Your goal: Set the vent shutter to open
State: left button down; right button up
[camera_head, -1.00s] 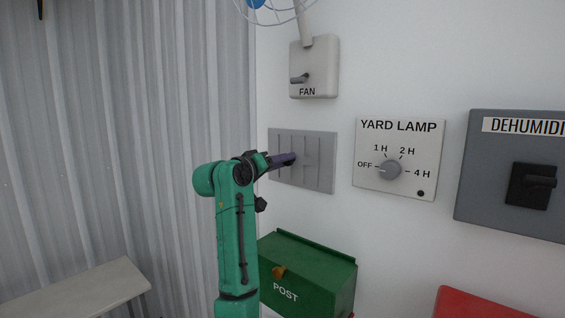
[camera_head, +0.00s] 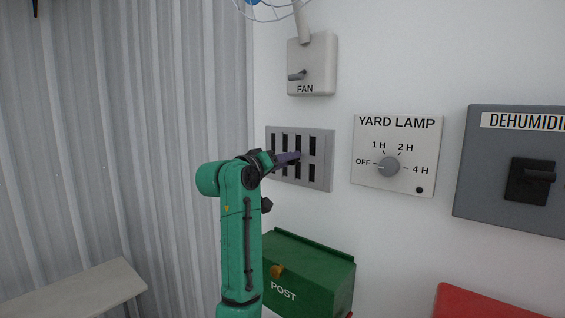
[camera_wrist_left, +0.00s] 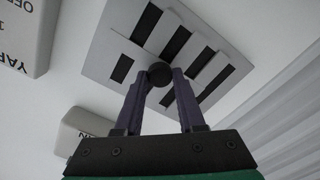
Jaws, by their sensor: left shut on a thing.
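The vent shutter (camera_head: 323,178) is a grey wall plate with several vertical slots, which show dark and open. It also shows in the left wrist view (camera_wrist_left: 110,40), with dark slots between grey slats. A round dark knob (camera_wrist_left: 160,74) stands out at the middle of the plate. My left gripper (camera_head: 297,157) reaches the plate from the left. In the left wrist view its two purple fingers (camera_wrist_left: 160,85) are shut on the knob. In the head view the fingers hide the knob. My right gripper is in neither view.
A fan switch (camera_head: 312,65) is above the vent. A yard lamp dial (camera_head: 389,167) and a grey dehumidifier box (camera_head: 480,175) are to its right. A green post box (camera_head: 318,270) is below, and a red object (camera_head: 480,302) is at lower right. A bench (camera_head: 80,292) stands at left.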

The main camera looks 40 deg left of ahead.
pick_arm(q)
jog(key=c, duration=0.7)
grip_release()
jog(key=shift+w+d, duration=0.1)
jog(key=shift+c, duration=0.2)
jog(key=shift+o, duration=1.2)
jog(key=shift+w+d, duration=0.1)
jog(key=s+b, duration=0.7)
jog(key=s, duration=0.7)
jog(key=shift+s+d, duration=0.15)
jog(key=shift+d, duration=0.15)
